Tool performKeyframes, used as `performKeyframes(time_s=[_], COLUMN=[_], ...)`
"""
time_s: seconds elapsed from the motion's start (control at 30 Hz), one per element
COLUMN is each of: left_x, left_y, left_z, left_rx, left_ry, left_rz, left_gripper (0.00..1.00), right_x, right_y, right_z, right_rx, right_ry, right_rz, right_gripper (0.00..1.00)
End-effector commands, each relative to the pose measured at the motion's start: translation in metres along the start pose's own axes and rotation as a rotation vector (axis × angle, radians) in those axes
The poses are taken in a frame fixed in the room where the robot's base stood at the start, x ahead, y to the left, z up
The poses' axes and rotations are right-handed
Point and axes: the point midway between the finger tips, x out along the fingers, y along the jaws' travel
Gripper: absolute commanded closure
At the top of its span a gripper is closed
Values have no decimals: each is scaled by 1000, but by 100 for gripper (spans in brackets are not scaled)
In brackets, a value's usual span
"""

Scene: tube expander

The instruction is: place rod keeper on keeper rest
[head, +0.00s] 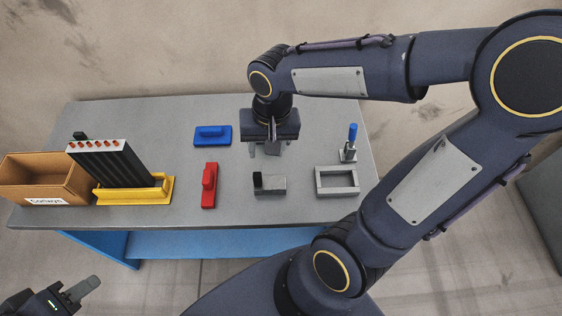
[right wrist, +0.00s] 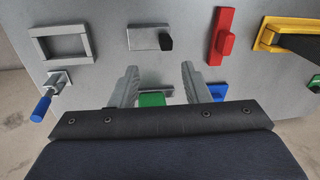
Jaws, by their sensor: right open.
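No part is labelled as the rod keeper or keeper rest, so I cannot tell for sure which they are. My right gripper (head: 264,150) points down over the back middle of the table. In the right wrist view its two fingers (right wrist: 159,70) are spread, with a green block (right wrist: 152,99) between them, mostly hidden; contact cannot be told. A blue block (head: 213,135) and a red block (head: 209,186), both with raised grips, lie to the left. A grey block with a black piece (head: 270,185) and an empty grey rectangular frame (head: 337,192) lie in front. My left gripper (head: 82,291) is low at the left, off the table.
A blue-handled tool (head: 352,134) stands in a small grey holder at the right. A yellow stand (head: 135,195) with black tubes and a labelled brown box (head: 45,182) fill the left end. The grey table (head: 310,112) is bare along the back.

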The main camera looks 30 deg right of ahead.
Motion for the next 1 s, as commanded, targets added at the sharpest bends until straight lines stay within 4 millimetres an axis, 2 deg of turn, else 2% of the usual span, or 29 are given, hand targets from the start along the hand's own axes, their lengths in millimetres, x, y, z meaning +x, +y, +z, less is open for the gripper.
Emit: performKeyframes(time_s=[0.03,0.13,0.3,0.4,0.6,1.0], left_x=[0,0,0,0,0,0], left_y=[0,0,0,0,0,0], left_z=[0,0,0,0,0,0], left_rx=[0,0,0,0,0,0], left_ry=[0,0,0,0,0,0], left_rz=[0,0,0,0,0,0], left_gripper=[64,64,64,64,64,64], right_x=[-13,-30,-44,-47,-48,-48], right_y=[11,26,39,40,41,40], right_z=[10,34,68,80,88,88], right_rx=[-21,-98,-220,-271,-313,-313], right_ry=[32,92,216,276,321,320], right_rz=[-49,-148,-285,-334,-364,-363], right_gripper=[57,57,57,57,57,57])
